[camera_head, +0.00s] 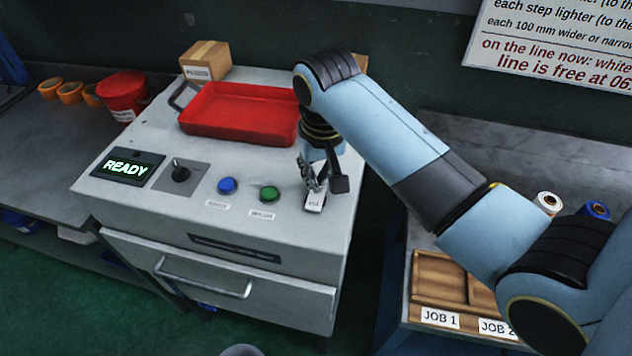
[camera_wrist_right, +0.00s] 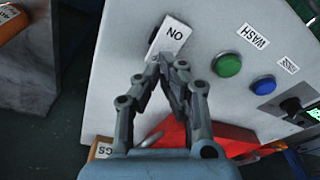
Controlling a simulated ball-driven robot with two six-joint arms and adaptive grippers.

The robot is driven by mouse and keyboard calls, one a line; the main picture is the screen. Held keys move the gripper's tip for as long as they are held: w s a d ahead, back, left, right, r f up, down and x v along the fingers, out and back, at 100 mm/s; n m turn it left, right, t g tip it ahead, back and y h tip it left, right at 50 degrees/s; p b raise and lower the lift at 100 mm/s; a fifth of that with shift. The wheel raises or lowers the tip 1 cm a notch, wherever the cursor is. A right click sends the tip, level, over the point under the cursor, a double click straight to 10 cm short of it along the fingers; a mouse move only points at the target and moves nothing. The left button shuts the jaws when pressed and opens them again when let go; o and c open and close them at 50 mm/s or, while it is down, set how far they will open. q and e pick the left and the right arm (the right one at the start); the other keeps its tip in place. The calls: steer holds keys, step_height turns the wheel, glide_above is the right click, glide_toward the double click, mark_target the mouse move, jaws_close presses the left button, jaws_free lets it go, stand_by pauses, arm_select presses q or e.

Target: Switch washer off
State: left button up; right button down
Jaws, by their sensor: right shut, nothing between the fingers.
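The washer (camera_head: 150,205) is a light grey machine with a lit READY display (camera_head: 128,167). At the right of its front panel is a rocker switch (camera_head: 314,201) with a white face. In the right wrist view the switch (camera_wrist_right: 168,37) shows ON lettering upside down, with a dark part beside its far end. My right gripper (camera_head: 318,186) is shut and empty, pointing down right at the switch. Its fingertips (camera_wrist_right: 173,64) overlap the near edge of the white face; I cannot tell whether they touch. My left gripper is not in view.
A green button (camera_head: 269,194), a blue button (camera_head: 227,186) and a black knob (camera_head: 180,173) sit left of the switch. A red tray (camera_head: 235,112) and a cardboard box (camera_head: 206,60) are behind. A red bucket (camera_head: 122,92) stands left; a wooden job tray (camera_head: 438,274) is right.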

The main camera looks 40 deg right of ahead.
steer(key=shift+s+f+b, duration=0.1)
steer(key=shift+f+b, duration=0.2)
steer(key=shift+f, duration=0.55)
stand_by(0.3)
step_height(320, 180, up, 3)
steer(key=shift+f+p, duration=0.15)
steer(key=shift+p, duration=1)
steer(key=shift+r, duration=2.15)
